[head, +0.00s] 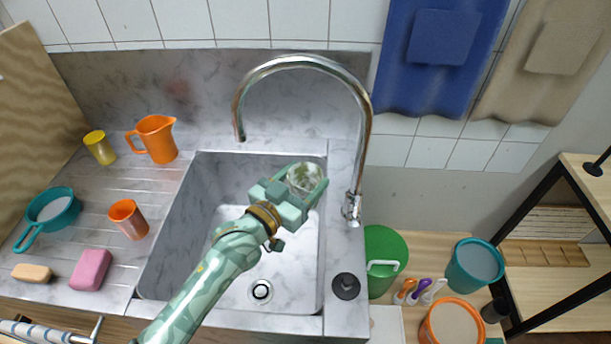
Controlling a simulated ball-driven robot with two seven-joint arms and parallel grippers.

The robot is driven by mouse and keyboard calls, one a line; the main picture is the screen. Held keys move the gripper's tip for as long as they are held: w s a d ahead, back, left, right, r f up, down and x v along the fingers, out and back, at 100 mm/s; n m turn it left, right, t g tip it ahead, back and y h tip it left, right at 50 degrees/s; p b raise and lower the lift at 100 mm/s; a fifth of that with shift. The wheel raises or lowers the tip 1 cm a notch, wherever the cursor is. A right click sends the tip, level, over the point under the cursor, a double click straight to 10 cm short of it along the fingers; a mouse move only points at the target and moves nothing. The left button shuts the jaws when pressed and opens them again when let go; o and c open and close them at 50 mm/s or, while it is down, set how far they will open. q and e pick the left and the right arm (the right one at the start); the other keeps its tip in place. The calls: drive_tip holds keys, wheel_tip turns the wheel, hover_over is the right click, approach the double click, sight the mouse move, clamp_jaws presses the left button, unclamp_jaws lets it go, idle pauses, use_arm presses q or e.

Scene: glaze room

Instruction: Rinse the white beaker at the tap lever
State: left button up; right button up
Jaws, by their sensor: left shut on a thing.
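My left gripper (309,189) is shut on the white beaker (302,178), holding it above the right part of the sink basin (165,232). The beaker's pale round rim shows, with a mottled green and white patch inside it. Its lower part is hidden by the gripper. The chrome tap (366,130) arches over the basin from the right. Its spout end (240,137) is up and left of the beaker, apart from it. The tap lever (350,208) is at the tap's base, right of the gripper. No water stream shows. My right gripper is out of view.
On the draining board at left are an orange jug (156,138), yellow cup (99,147), orange cup (129,219), teal pan (52,210), pink sponge (91,269) and tan block (32,273). A dark stopper (346,286) sits on the sink's right rim.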

use_arm(q)
drive_tip(key=shift+w+d+f, duration=0.1)
drive_tip(key=shift+d+f, duration=0.05)
drive_tip(key=shift+d, duration=0.05)
drive_tip(key=shift+a+f, duration=0.1)
drive_tip(key=shift+w+a+f+b, duration=0.15)
drive_tip(key=shift+a+b, duration=0.2)
drive_tip(key=w+a+f+b, duration=0.2)
drive_tip(key=a+b, duration=0.5)
drive_tip(key=a, duration=0.5)
drive_tip(key=shift+w+a+f+b, duration=0.15)
drive_tip(key=shift+w+a+b, duration=0.15)
drive_tip(key=shift+a, duration=0.1)
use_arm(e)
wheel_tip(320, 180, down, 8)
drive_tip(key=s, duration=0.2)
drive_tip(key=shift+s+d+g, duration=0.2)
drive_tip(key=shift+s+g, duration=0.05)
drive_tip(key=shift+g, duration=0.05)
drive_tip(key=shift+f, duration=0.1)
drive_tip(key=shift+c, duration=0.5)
